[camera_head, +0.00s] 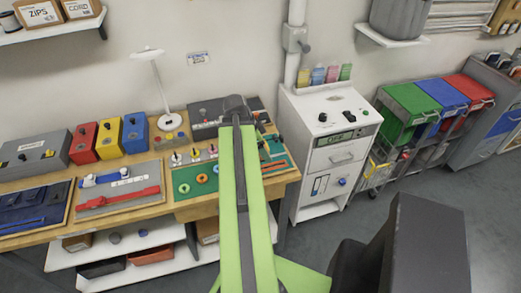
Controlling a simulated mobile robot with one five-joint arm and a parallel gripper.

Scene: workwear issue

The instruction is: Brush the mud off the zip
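My lime-green arm reaches from the bottom of the view up over the right part of the workbench. Its dark end, my gripper (236,105), is over the back of the bench beside a dark panel (205,111). I cannot make out its fingers or anything held. A navy cloth board (36,203) with a blue strip lies at the bench's left end; I cannot tell whether the strip is the zip. A board (120,206) beside it carries a red piece (118,199) and a blue-and-white piece (103,180). No mud or brush is clearly visible.
Red (82,142), yellow (108,138) and blue (135,134) boxes stand at the back of the bench (165,208). A white lamp (160,85) stands right of them. A white cabinet (326,145) is close right of my arm. Grey floor (315,240) is open in front of it.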

